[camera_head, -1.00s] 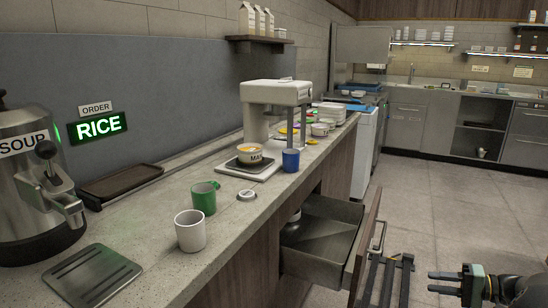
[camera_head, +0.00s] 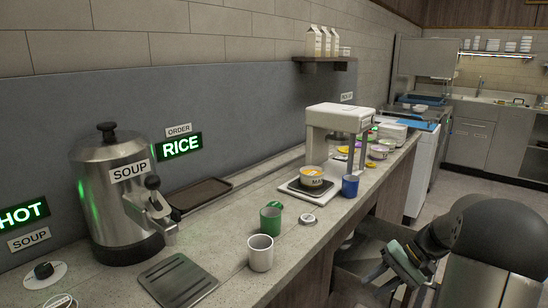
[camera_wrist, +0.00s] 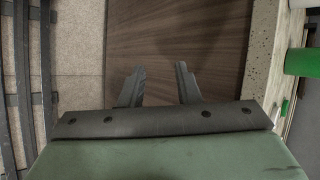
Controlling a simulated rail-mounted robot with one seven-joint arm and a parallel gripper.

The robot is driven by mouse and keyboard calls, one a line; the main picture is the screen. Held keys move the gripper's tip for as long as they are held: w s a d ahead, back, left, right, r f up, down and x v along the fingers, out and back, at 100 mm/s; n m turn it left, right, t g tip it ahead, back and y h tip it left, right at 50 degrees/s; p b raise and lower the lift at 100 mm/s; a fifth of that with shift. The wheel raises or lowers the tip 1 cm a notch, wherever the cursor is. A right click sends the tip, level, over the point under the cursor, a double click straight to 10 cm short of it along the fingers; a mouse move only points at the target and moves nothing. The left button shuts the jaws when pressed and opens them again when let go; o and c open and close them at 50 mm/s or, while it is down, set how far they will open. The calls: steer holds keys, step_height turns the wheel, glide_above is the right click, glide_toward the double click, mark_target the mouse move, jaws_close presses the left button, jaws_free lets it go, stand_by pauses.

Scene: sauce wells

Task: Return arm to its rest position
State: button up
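My gripper (camera_wrist: 160,70) is open and empty in the wrist view. Its two dark fingers stand apart over a brown wood panel (camera_wrist: 185,30). In the head view my gripper (camera_head: 374,284) is at the lower right, low beside the counter front, with my arm bent behind it. The counter (camera_head: 215,238) runs from the lower left to the back right. The fingers touch nothing that I can see.
A white mug (camera_head: 261,254), a green mug (camera_head: 270,220) and a blue cup (camera_head: 350,186) stand on the counter. A soup urn (camera_head: 115,205) is at left. A bowl (camera_head: 312,177) sits under a white machine (camera_head: 340,115). An open drawer (camera_head: 352,252) is near my gripper.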

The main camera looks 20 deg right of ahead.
steer(key=s+a+r+n+g+h+p, duration=0.25)
steer(key=a+r, duration=0.25)
steer(key=a, duration=0.4)
steer(key=s+a+r+n+g+h+p, duration=0.1)
steer(key=s+a+r+h+p, duration=0.1)
steer(key=a+r+p, duration=0.5)
steer(key=s+a+r+n+t+h+p, duration=0.1)
steer(key=s+a+r+n+h+p, duration=0.3)
steer(key=s+a, duration=0.7)
steer(key=shift+s, duration=0.15)
steer(key=shift+t, duration=0.25)
steer(key=o, duration=1.1)
steer(key=shift+c, duration=0.2)
steer(key=shift+r+p, duration=0.1)
steer(key=shift+p, duration=0.2)
